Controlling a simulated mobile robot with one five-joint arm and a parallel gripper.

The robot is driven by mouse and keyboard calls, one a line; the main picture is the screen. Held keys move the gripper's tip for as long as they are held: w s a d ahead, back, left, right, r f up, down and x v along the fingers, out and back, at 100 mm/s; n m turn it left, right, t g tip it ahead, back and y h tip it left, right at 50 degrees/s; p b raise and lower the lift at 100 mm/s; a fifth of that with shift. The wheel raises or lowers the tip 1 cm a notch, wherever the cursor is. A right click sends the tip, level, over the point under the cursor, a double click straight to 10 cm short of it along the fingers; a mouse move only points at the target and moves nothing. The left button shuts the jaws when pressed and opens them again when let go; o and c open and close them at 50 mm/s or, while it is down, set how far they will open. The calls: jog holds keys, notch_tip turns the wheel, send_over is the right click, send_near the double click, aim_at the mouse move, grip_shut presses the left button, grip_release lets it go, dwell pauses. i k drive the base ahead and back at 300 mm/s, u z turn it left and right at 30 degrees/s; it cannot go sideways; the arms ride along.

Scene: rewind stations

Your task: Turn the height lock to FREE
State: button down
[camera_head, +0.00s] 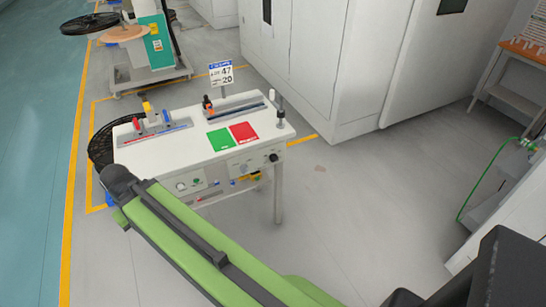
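The white worktable (180,160) of the rewind station stands left of centre. A black knob (273,157) sticks out at the right end of its front panel. A lighter control panel (190,185) with small round controls sits further left on the front. I cannot tell which control is the height lock, and no FREE marking is readable at this size. My green arm reaches from the lower right to just in front of the table's left side. I cannot make out gripper fingers anywhere, and nothing visible touches the knob.
A short post (281,110) stands at the table's right edge. Large white cabinets (330,70) stand behind. Grey floor right of the table is open. A green hose (480,185) hangs far right.

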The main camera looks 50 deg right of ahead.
aim_at(243, 168)
jog(key=z, duration=1.35)
jog(key=k, duration=0.55)
jog(key=i, duration=0.55)
jog(key=z, duration=0.1)
